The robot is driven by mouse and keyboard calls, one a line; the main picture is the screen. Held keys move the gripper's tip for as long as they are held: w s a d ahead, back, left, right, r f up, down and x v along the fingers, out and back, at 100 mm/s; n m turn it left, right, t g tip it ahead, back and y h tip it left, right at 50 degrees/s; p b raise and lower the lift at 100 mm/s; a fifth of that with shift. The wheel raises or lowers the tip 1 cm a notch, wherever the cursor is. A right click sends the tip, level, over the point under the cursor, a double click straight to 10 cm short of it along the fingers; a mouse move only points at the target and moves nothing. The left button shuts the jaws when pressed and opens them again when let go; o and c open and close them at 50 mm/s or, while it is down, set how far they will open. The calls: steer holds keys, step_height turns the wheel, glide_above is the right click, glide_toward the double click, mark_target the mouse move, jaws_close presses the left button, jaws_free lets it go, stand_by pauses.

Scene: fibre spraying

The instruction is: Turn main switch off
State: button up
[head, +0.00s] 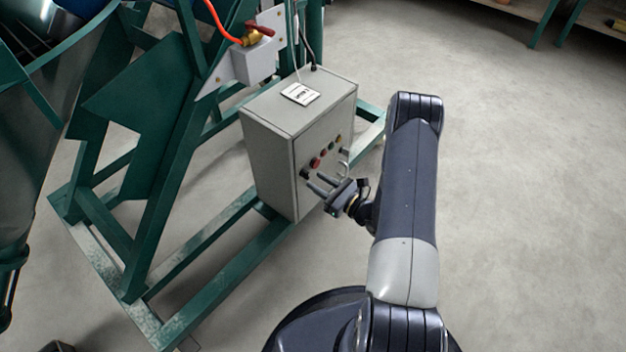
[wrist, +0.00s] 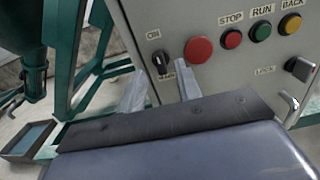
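The grey control box (head: 268,160) stands on the green frame, and its front panel also shows in the wrist view (wrist: 215,20). The main switch (wrist: 161,62) is a black rotary knob at the panel's left, with "ON" above it and a small label below. In the head view the knob (head: 305,174) is small, close to the fingertips. My gripper (head: 317,182) is in front of the panel with its two fingers apart. In the wrist view the gripper (wrist: 162,88) has one finger on each side below the knob. I cannot tell whether either finger touches it.
Right of the knob are a large red button (wrist: 198,49), then STOP (wrist: 232,38), RUN (wrist: 260,30) and BACK (wrist: 290,23) buttons. A black latch knob (wrist: 300,68) and a metal hook (wrist: 289,101) are farther right. Open floor (head: 520,190) lies to the right.

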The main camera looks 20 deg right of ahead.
mark_target(305, 174)
steer(key=shift+x, duration=1.45)
jaws_close()
